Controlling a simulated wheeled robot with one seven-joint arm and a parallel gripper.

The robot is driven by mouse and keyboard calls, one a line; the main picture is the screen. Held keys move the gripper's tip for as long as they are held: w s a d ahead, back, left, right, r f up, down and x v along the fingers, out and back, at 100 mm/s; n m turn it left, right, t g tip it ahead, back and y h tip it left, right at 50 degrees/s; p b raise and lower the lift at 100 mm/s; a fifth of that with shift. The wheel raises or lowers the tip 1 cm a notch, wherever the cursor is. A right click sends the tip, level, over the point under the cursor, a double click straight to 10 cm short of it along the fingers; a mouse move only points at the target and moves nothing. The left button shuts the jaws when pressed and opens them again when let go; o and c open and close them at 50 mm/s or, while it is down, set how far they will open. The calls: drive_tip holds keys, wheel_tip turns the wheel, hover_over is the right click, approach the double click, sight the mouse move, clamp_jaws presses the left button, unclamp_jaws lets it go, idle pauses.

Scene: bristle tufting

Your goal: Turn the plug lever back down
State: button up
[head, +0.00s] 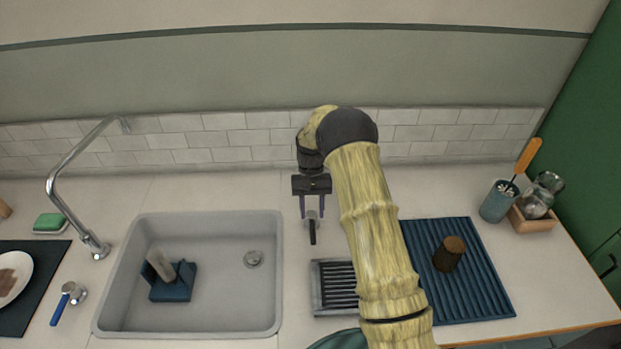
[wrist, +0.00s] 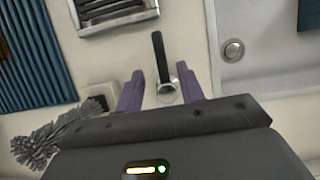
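The plug lever (head: 312,230) is a black handle on a small round chrome base, on the counter right of the sink. In the wrist view the lever's black handle (wrist: 159,55) points away from my gripper, and its chrome base lies close by the fingertips. My gripper (head: 312,214) points down over the lever, with its two purple fingers apart. In the wrist view my gripper (wrist: 160,76) is open, with one finger on each side of the lever's base. I cannot tell whether a finger touches it. The sink drain (head: 254,259) also shows in the wrist view (wrist: 233,50).
The grey sink (head: 215,317) holds a blue caddy (head: 172,291). A slotted metal tray (head: 335,311) lies in front of the lever. A blue drying mat (head: 485,290) with a brown cup (head: 449,253) is at right. A grey bristly thing (wrist: 45,142) shows in the wrist view.

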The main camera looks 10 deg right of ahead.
drive_tip(key=b+v, duration=0.1)
drive_tip(key=v, duration=1)
drive_tip(key=shift+r, duration=0.2)
drive_tip(key=shift+w, duration=0.1)
drive_tip(key=s+d+r+t, duration=0.1)
drive_tip(key=s+d+t, duration=0.1)
drive_tip(key=s, duration=0.7)
drive_tip(key=s+d+r+t, duration=0.1)
drive_tip(key=s+r+t, duration=0.1)
drive_tip(key=s, duration=0.7)
drive_tip(key=s+d+r+t, duration=0.1)
drive_tip(key=s+d+t, duration=0.1)
drive_tip(key=s, duration=0.7)
drive_tip(key=shift+s+d+r+n+t, duration=0.3)
drive_tip(key=shift+s+n+t, duration=0.1)
drive_tip(key=shift+t, duration=0.1)
